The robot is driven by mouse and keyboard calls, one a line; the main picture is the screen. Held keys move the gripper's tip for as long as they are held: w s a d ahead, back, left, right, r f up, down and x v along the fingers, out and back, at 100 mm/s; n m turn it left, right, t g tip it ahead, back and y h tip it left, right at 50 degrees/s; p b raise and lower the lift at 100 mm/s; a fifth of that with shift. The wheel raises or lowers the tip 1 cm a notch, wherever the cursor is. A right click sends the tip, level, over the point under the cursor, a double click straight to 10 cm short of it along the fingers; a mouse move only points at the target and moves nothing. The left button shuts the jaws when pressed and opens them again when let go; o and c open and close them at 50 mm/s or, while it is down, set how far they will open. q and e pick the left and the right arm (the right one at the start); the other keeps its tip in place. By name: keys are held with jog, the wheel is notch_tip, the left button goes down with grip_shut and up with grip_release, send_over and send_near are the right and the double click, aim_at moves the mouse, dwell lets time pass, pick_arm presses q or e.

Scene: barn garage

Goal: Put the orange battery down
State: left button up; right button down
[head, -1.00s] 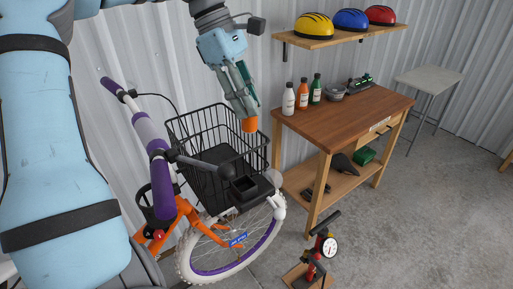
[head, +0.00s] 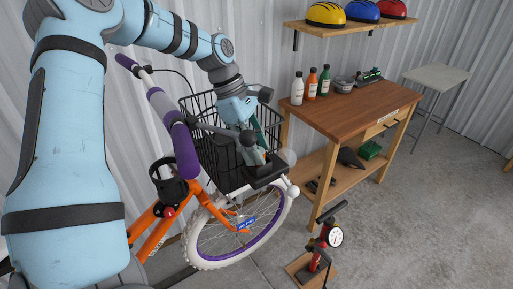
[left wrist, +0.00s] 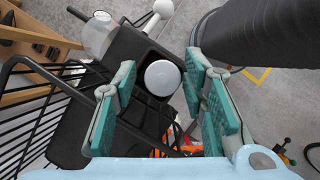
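The battery stands in the square opening of a black box (head: 268,172) at the front of the bicycle basket. In the head view a pale part and a small orange patch of the battery (head: 263,156) show beside my fingers. In the left wrist view only its round pale top (left wrist: 162,77) shows, inside the black box (left wrist: 140,50); its lower part is hidden. My left gripper (left wrist: 162,82) is open, with a teal-padded finger on each side of the battery and visible gaps to its top. In the head view the left gripper (head: 259,140) points down at the box.
The wire basket (head: 213,150) and purple handlebar (head: 172,135) lie close around my left arm. A wooden workbench (head: 350,108) with several bottles stands right of the bicycle. A red floor pump (head: 322,245) stands in front; the floor further right is clear.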

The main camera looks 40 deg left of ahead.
pick_arm(q)
jog(key=shift+w+a+f, duration=0.1)
jog(key=shift+w, duration=0.25)
jog(key=v, duration=1.2)
jog(key=shift+s, duration=0.2)
